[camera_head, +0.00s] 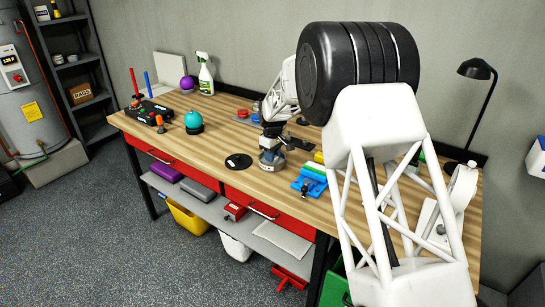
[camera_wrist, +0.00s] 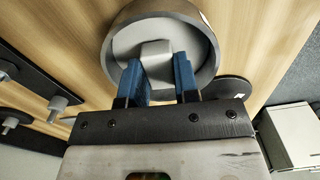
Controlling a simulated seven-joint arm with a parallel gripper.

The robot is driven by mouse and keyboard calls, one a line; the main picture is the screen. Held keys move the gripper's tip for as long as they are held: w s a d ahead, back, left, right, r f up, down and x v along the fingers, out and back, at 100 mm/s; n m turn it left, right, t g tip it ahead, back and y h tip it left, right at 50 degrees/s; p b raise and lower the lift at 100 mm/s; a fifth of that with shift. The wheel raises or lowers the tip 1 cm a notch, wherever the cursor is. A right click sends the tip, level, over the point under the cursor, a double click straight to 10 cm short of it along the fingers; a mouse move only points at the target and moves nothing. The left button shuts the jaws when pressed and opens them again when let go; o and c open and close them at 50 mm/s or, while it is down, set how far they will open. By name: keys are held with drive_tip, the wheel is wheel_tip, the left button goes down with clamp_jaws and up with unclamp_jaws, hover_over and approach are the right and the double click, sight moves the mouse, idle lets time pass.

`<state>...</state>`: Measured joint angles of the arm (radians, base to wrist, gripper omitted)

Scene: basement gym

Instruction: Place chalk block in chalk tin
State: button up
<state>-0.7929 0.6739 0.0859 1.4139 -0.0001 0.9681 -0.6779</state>
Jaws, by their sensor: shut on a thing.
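The round grey metal chalk tin (camera_wrist: 206,35) fills the top middle of the wrist view, its mouth facing the camera. My gripper (camera_wrist: 160,72), with blue fingers, is shut on the pale grey chalk block (camera_wrist: 155,50). The block and fingertips lie within the outline of the tin's mouth. I cannot tell whether the block touches the tin's floor. In the head view my gripper (camera_head: 272,136) points down over the tin (camera_head: 271,162) on the wooden bench, and the block is hidden.
A flat black disc (camera_head: 238,162) lies left of the tin. Blue clamp-like parts (camera_head: 309,183) are to its right. A teal ball (camera_head: 193,119), a black box with pegs (camera_head: 147,111) and a spray bottle (camera_head: 205,76) stand farther left. Bare bench (camera_head: 215,135) lies between.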

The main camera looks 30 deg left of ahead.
drive_tip(key=shift+f, duration=0.25)
drive_tip(key=shift+f, duration=0.15)
drive_tip(key=o, duration=0.9)
wheel_tip(320, 180, up, 12)
idle(0.5)
idle(0.8)
drive_tip(key=shift+r, duration=0.2)
